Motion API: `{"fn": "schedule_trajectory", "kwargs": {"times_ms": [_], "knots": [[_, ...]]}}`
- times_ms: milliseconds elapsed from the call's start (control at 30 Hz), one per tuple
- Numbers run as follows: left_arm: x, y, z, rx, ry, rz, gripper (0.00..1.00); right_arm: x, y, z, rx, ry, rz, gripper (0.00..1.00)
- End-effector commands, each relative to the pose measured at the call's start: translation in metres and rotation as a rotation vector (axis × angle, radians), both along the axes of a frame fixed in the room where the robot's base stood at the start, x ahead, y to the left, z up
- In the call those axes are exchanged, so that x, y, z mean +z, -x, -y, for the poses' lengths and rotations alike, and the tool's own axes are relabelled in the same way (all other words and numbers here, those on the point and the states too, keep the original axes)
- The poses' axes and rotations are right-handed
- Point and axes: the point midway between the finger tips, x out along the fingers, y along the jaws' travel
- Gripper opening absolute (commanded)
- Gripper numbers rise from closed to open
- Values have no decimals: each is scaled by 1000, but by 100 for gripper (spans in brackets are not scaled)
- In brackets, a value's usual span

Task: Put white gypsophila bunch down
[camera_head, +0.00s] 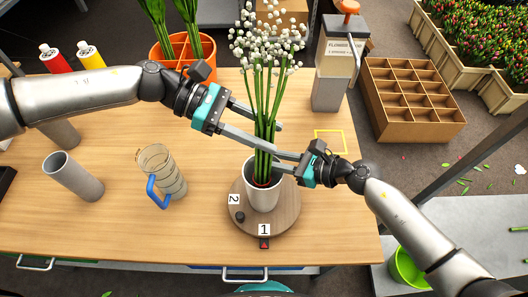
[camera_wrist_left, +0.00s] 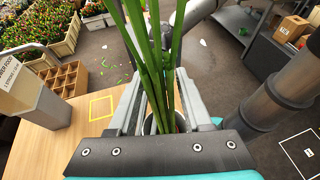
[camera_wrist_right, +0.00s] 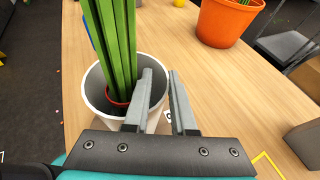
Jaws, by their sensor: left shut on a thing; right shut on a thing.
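The white gypsophila bunch (camera_head: 266,40) stands upright, its long green stems (camera_head: 264,100) reaching down into a white vase (camera_head: 263,198). My left gripper (camera_head: 287,141) is shut on the stems above the vase; the stems also pass between its fingers in the left wrist view (camera_wrist_left: 158,70). A red band (camera_wrist_right: 118,98) shows around the stems low inside the vase. My right gripper (camera_head: 274,160) is shut on the vase wall, one finger inside the rim and one outside in the right wrist view (camera_wrist_right: 161,95). The vase bottom contact is partly hidden.
The vase stands on a round wooden turntable (camera_head: 285,215) with number tags. A glass jug (camera_head: 161,172) and a grey cylinder (camera_head: 73,177) stand to the left. An orange pot (camera_head: 180,47) and flower-food dispenser (camera_head: 330,85) are behind. A yellow square outline (camera_head: 330,142) marks bare table.

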Motion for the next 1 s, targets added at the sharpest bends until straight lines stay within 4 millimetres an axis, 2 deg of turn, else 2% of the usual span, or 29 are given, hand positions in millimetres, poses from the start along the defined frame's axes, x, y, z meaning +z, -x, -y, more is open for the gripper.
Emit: {"fn": "schedule_trajectory", "kwargs": {"times_ms": [33, 333, 567, 600, 867, 1000], "knots": [[-5, -1, 1, 3, 2, 4, 0, -7, 5, -1, 8, 9, -11, 0], [-41, -2, 1, 3, 0, 5, 0, -7, 5, -1, 8, 9, -11, 0], [-45, -2, 1, 4, 2, 9, 0, -7, 5, -1, 8, 9, -11, 0], [-45, -2, 1, 5, 1, 9, 50, -7, 5, -1, 8, 9, -11, 0], [-45, -2, 0, 3, 0, 6, 79, -7, 5, -1, 8, 9, -12, 0], [-45, -1, 0, 3, 1, 4, 79, -7, 5, -1, 7, 8, -12, 0]]}}
